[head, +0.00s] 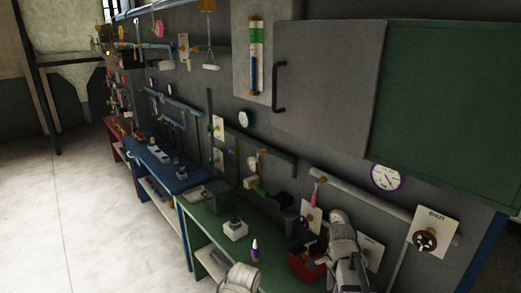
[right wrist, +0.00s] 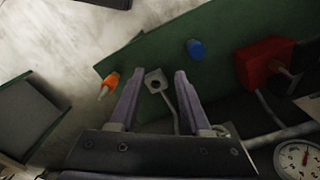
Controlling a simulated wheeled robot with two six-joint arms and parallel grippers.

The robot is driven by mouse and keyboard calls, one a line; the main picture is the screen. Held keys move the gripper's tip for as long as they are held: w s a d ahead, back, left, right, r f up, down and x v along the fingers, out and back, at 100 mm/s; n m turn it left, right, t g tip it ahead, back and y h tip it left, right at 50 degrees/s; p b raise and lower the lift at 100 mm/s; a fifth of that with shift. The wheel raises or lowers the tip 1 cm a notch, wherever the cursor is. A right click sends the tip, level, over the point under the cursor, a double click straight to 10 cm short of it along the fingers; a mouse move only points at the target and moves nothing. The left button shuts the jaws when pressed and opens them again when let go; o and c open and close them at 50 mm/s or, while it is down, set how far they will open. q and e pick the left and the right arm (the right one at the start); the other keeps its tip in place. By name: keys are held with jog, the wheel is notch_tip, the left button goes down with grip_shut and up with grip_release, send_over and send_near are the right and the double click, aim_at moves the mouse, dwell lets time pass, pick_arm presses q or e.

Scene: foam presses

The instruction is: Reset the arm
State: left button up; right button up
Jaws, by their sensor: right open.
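My right arm (head: 345,250) reaches over the front of the green bench (head: 210,262) in the head view; its jaws cannot be made out there. A small pale square block (right wrist: 156,81) with a dark round centre shows between the fingertips, apparently farther down on the green surface. A pale grey link of my arm (head: 238,280) shows at the bottom edge of the head view. My left gripper is not visible.
In the right wrist view, an orange-tipped bottle (right wrist: 108,83), a blue cylinder (right wrist: 196,48) and a red box (right wrist: 262,62) surround the gripper. In the head view, a pale block with a dark knob (head: 235,229) stands on the bench. Pipes and a gauge (head: 388,177) line the wall. The left floor (head: 90,225) is clear.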

jog(key=s+a+f+n+b, duration=1.3)
jog(key=a+f+n, duration=0.2)
jog(key=n, duration=0.5)
jog(key=shift+s+a+f+h, duration=0.15)
jog(key=shift+s+a+h, duration=0.2)
jog(key=shift+a, duration=0.35)
